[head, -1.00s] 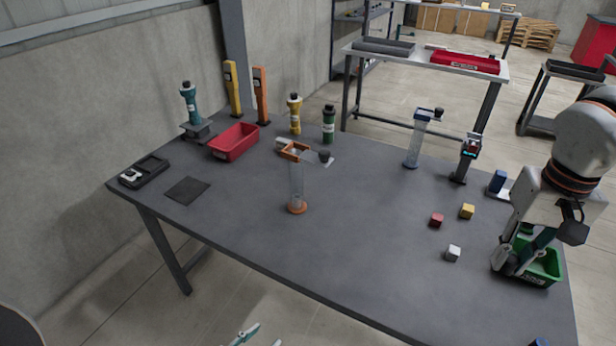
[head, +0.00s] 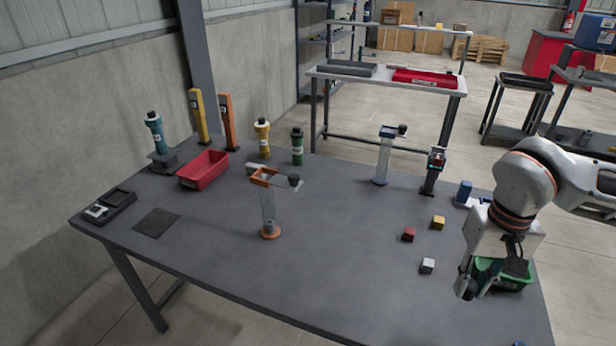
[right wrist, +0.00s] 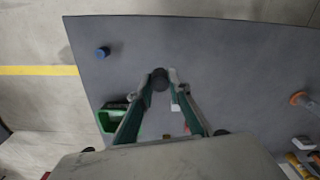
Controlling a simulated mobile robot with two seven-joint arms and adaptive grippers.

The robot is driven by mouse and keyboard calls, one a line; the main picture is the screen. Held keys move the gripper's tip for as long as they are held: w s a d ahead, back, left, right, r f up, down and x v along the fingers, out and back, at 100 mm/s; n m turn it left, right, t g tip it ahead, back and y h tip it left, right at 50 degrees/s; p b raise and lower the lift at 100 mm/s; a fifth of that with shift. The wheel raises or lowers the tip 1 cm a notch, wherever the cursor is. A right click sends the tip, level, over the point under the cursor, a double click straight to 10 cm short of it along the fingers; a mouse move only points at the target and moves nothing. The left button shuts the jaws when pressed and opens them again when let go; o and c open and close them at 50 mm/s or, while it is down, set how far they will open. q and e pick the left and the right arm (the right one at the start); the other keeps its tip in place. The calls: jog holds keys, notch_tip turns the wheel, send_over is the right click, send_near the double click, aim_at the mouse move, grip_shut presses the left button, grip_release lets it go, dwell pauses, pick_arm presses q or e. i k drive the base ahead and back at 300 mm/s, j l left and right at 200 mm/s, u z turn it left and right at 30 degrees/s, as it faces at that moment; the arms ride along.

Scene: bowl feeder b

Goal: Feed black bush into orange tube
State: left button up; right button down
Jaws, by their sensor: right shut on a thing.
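The orange tube is a clear upright tube (head: 268,208) with an orange top collar and orange foot, standing mid-table. A small dark piece sits on a plate at its top right. My right gripper (head: 470,286) is at the right side of the table, in front of the green bin and well away from the tube. In the right wrist view its fingers (right wrist: 165,82) are closed around a black bush (right wrist: 160,79), held at the tips. The gripper and arm cover part of the bin in the head view. My left gripper is out of view.
A green bin (head: 512,280) is beside my right gripper. Red, yellow and white cubes (head: 427,266) lie to its left. A blue-collared tube (head: 383,160) and a dark post (head: 433,172) stand behind. A red bin (head: 203,171) is far left. The table's front middle is clear.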

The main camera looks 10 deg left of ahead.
aim_at(271, 222)
jog(key=i+u, duration=0.4)
jog(key=i+l+u, duration=0.1)
jog(key=u, duration=0.3)
jog(key=i, duration=0.1)
